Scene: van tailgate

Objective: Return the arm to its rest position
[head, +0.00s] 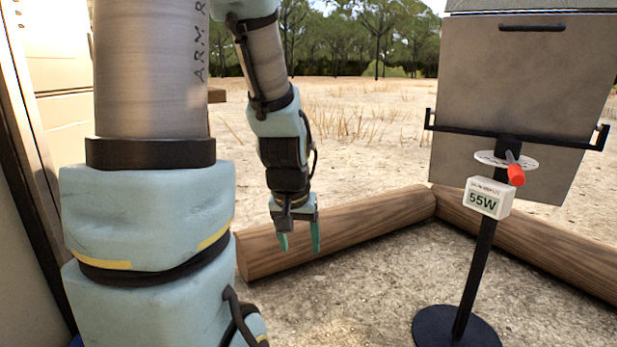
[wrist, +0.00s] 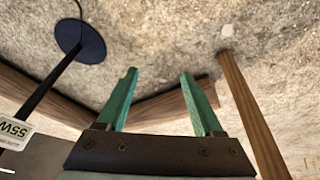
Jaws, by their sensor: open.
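My gripper (head: 298,243) hangs from my arm in the head view, pointing down, with its two green fingers apart. In the wrist view my gripper (wrist: 158,75) is open, with nothing between the fingers. In the head view it hangs in front of a log that lies on the ground. Whether it touches the log cannot be told, but it appears apart. My arm rises from the left of the head view, bends over at the top and comes down near the middle.
A panel (head: 520,100) on a black stand (head: 478,265) stands at the right, with a red knob (head: 516,175) and a white "55W" display (head: 488,197). Logs (head: 340,228) edge the sandy ground. A pale van side (head: 65,90) is at the left.

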